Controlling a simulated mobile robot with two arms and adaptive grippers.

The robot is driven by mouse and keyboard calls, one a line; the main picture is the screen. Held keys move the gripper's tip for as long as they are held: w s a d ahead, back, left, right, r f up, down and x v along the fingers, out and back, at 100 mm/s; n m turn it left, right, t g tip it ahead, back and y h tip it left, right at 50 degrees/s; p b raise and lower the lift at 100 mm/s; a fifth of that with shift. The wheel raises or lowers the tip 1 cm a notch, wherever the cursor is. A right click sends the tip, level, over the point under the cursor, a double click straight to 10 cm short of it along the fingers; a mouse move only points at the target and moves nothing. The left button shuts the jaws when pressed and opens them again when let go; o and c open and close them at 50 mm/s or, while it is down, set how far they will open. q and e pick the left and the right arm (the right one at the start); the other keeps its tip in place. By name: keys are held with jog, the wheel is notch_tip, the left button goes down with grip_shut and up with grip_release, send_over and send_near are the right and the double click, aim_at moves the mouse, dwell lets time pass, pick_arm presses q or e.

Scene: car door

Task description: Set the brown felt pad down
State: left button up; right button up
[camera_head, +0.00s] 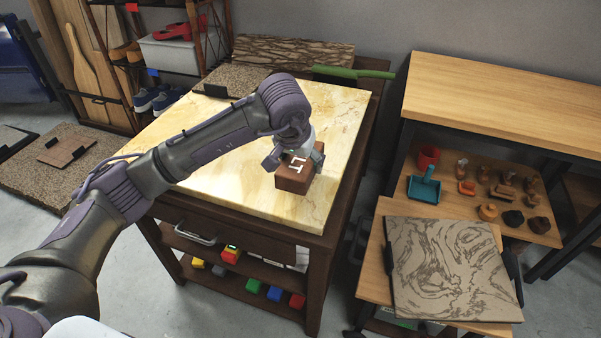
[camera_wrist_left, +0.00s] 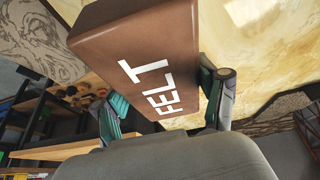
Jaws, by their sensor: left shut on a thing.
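The brown felt pad (camera_head: 297,173) is a brown block with white lettering, partly covered by my left gripper in the head view. My left gripper (camera_head: 298,155) is shut on it, over the pale marble-like top (camera_head: 231,186) of a dark wooden table. In the left wrist view the pad (camera_wrist_left: 120,55) reads "FELT" and sits between the two fingers of the left gripper (camera_wrist_left: 170,105). I cannot tell whether the pad touches the table top. My right gripper is not in view.
A wooden bench (camera_head: 505,95) stands at right, with a shelf of small items and a teal dustpan (camera_head: 424,187). A swirl-patterned board (camera_head: 452,268) lies front right. The marble top around the pad is clear.

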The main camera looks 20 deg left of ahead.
pick_arm(q)
notch_tip(320, 180, down, 4)
jog(key=shift+r, duration=0.2)
jog(key=shift+f, duration=0.1)
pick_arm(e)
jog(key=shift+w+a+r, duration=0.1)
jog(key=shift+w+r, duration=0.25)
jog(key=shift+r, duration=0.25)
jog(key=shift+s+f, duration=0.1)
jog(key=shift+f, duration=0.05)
pick_arm(q)
jog(key=o, duration=1.2)
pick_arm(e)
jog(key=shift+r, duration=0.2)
